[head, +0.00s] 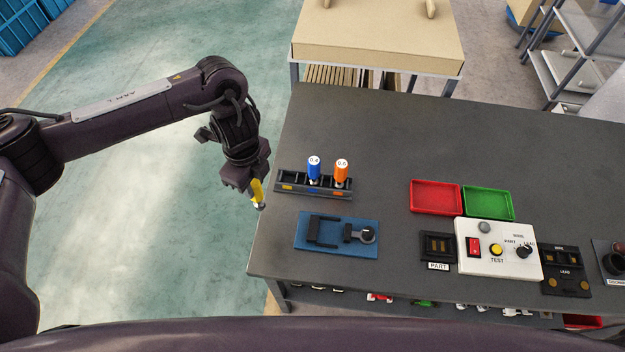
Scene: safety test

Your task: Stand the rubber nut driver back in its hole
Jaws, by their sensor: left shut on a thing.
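A blue driver (314,172) marked 0.4 and an orange driver (341,173) marked 0.6 stand upright in the rack. The rack's front has yellow, blue and orange marks. The left end of the rack, by the yellow mark, holds no driver. My right gripper is not in view.
A blue fixture (337,246) lies in front of the rack. Red (436,210) and green (488,203) trays, a white test box (510,262) and a black part holder (437,246) are to the right. The dark table (390,130) is clear behind the rack.

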